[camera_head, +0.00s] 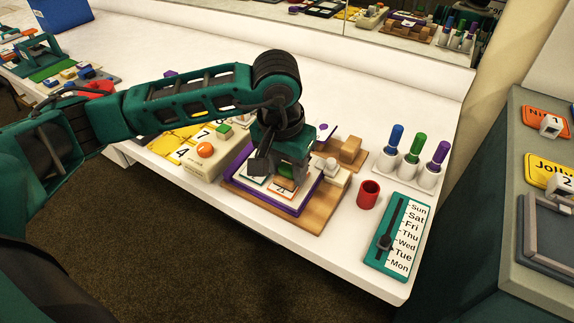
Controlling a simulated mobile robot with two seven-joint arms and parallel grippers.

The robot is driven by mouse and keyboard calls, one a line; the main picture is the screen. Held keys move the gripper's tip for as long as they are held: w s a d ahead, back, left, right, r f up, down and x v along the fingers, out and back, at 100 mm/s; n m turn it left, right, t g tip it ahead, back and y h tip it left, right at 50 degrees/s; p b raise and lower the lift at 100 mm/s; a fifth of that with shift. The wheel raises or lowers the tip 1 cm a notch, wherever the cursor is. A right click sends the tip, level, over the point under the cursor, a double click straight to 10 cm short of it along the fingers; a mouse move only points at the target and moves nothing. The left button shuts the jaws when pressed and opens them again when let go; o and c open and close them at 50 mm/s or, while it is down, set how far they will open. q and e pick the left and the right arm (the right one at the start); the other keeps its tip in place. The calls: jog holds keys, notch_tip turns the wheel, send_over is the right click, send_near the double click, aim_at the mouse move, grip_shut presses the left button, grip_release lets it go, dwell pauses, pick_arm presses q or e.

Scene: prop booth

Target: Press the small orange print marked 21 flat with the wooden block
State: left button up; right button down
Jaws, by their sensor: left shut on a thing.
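My left gripper (287,174) points down over the purple-edged frame and is shut on a small block (286,171). Only a greenish part of the block shows between the fingers, so I cannot tell its wood. A small white print with an orange border (282,191) lies just below the gripper, its mark partly hidden. I cannot tell whether the block touches it. The purple frame (297,208) rests on a wooden board (311,219). A wooden block-shaped piece (350,150) stands behind and to the right. My right gripper is not in view.
A red cup (368,194) and a teal weekday slider board (399,236) stand to the right. Blue, green and purple handled tools (415,153) stand behind them. The white table behind my arm is mostly clear.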

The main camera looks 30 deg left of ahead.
pick_arm(q)
jog(key=shift+s, duration=0.1)
dwell(0.3)
jog(key=shift+s+r+p, duration=0.15)
jog(key=shift+r+p, duration=0.55)
jog(key=shift+r, duration=0.8)
jog(key=shift+s+r+p, duration=0.15)
jog(key=shift+r+p, duration=0.55)
jog(key=shift+r, duration=0.75)
jog(key=r+p, duration=0.3)
jog(key=shift+w+d+r+n, duration=0.15)
jog(key=shift+w+r+n, duration=0.1)
jog(key=shift+w+n, duration=0.05)
jog(key=shift+r, duration=0.1)
